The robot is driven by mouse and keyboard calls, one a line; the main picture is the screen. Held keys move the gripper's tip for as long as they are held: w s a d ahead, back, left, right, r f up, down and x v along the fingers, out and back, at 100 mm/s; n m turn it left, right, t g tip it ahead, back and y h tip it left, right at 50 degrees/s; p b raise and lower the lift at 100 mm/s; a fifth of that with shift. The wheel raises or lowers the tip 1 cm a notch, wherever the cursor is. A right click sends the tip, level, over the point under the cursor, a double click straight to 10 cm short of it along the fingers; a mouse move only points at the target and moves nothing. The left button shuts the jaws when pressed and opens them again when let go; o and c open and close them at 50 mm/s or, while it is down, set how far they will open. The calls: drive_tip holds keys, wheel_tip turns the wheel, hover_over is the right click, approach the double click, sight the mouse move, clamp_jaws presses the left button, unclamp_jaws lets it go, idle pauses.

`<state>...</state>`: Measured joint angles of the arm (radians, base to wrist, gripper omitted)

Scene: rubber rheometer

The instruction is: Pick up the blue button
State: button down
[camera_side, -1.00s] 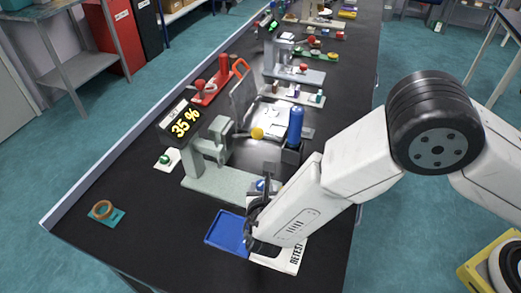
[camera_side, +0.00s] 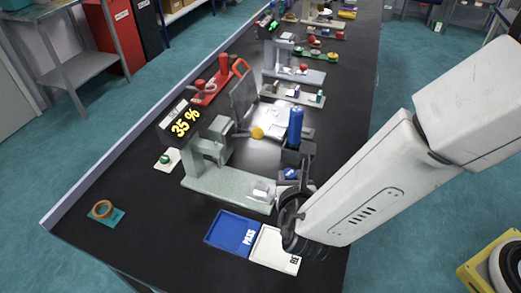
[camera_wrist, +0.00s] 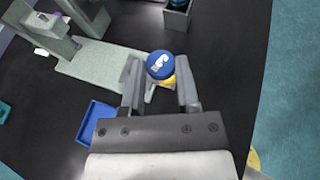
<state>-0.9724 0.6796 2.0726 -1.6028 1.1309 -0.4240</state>
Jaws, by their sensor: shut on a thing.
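The blue button (camera_wrist: 160,65) is a round blue piece with a white mark on its face. It sits between the fingertips of my gripper (camera_wrist: 159,78), which is shut on it. In the side view the button (camera_side: 290,173) also shows at the end of my gripper, right of the grey-green machine base (camera_side: 225,187). Something yellow shows just below the button in the wrist view; I cannot tell what it is.
A blue tray marked PASS (camera_side: 228,233) and a white tray (camera_side: 268,250) lie at the front. A blue cylinder (camera_side: 295,125) stands in a grey holder behind my gripper. A clear block (camera_side: 262,190) is on the base.

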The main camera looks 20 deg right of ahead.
drive_tip(key=s+d+r, duration=0.3)
drive_tip(key=s, duration=0.3)
drive_tip(key=shift+d, duration=0.15)
idle(0.6)
drive_tip(key=s+d+f+m+g+h, duration=0.2)
drive_tip(key=s+d+m+g+h, duration=0.15)
drive_tip(key=d+m+g, duration=0.2)
drive_tip(key=s+d+f+m+g+h, duration=0.25)
drive_tip(key=d+m+g+h, duration=0.2)
drive_tip(key=d, duration=0.25)
drive_tip(key=s+d+m+g+y, duration=0.2)
drive_tip(key=s+m+g, duration=0.8)
drive_tip(key=m, duration=0.1)
drive_tip(key=s+a+m+g+y, duration=0.4)
drive_tip(key=a+m+g+y, duration=0.25)
drive_tip(key=m+y, duration=0.45)
drive_tip(key=w+a+r+m+t+y, duration=0.2)
drive_tip(key=w+a+m+t+y, duration=0.5)
drive_tip(key=m+y, duration=0.5)
drive_tip(key=w+m+t, duration=0.1)
drive_tip(key=w+t, duration=0.1)
drive_tip(key=shift+w+a, duration=0.3)
